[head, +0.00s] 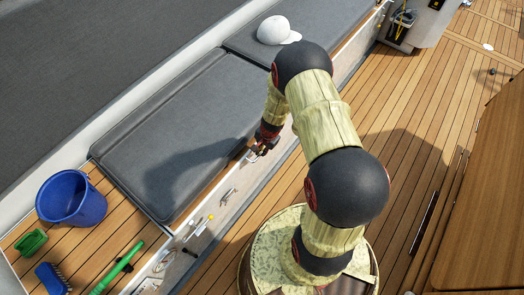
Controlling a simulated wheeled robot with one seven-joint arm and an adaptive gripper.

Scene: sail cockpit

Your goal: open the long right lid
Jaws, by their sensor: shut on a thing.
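The long lid (160,105) is a bench seat with a dark grey cushion, running diagonally across the left half of the head view. A strip of wood shows along its front edge. It looks down flat or nearly so; a small lift cannot be told from here. My gripper (259,150) is at the front edge of this lid, toward its far end, and is shut on it. The fingertips are small and dark, so the exact grip is hard to see. My arm casts a shadow on the cushion and hides part of the bench front.
A white cap (277,31) lies on the farther cushion (318,14). A blue bucket (72,198), a green scoop (30,242), a blue brush (52,279) and a green-handled tool (117,267) are at the near left. Small items lie along the white ledge (215,215). Deck planks (430,95) are clear on the right.

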